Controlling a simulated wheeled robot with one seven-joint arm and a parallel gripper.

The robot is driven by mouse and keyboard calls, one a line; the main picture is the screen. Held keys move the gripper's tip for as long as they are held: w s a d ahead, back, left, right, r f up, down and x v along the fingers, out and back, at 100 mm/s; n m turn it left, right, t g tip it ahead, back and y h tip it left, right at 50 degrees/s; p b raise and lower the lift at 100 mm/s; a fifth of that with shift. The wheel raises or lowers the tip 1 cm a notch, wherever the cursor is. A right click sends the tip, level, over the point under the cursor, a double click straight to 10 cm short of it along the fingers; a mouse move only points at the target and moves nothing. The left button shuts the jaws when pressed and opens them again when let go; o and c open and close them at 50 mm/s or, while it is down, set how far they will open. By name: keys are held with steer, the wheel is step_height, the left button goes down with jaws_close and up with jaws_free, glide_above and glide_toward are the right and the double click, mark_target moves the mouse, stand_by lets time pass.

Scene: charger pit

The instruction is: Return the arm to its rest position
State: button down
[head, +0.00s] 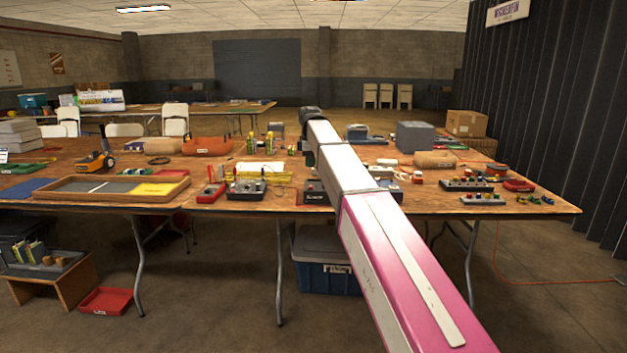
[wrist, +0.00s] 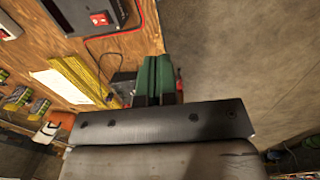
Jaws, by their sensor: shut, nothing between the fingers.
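My arm (head: 375,245), pink and white, reaches from the lower right of the head view out over the front edge of the long wooden table (head: 110,207). Its far end is a dark joint (head: 311,115) above the table.
A blue lidded bin (head: 322,279) stands below. Bare floor (head: 215,315) lies in front, and an orange cord (head: 520,279) runs at right.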

steer(key=s+d+f+m, duration=0.3)
steer(key=s+d+f, duration=0.15)
steer(key=f, duration=0.35)
steer(key=s+d+f+m, duration=0.3)
steer(key=s+d+f, duration=0.15)
steer(key=f, duration=0.45)
steer(key=s+d+f+m, duration=0.3)
steer(key=s+f, duration=0.2)
steer(key=f, duration=0.3)
steer(key=s+d+f+m, duration=0.4)
steer(key=s+f, duration=0.3)
steer(key=s, duration=0.2)
steer(key=s+d+f+m+g, duration=0.1)
steer(key=s+d+f+m, duration=0.3)
steer(key=s+f, duration=0.4)
steer(key=shift+s+m+g, duration=0.3)
steer(key=shift+s, duration=0.6)
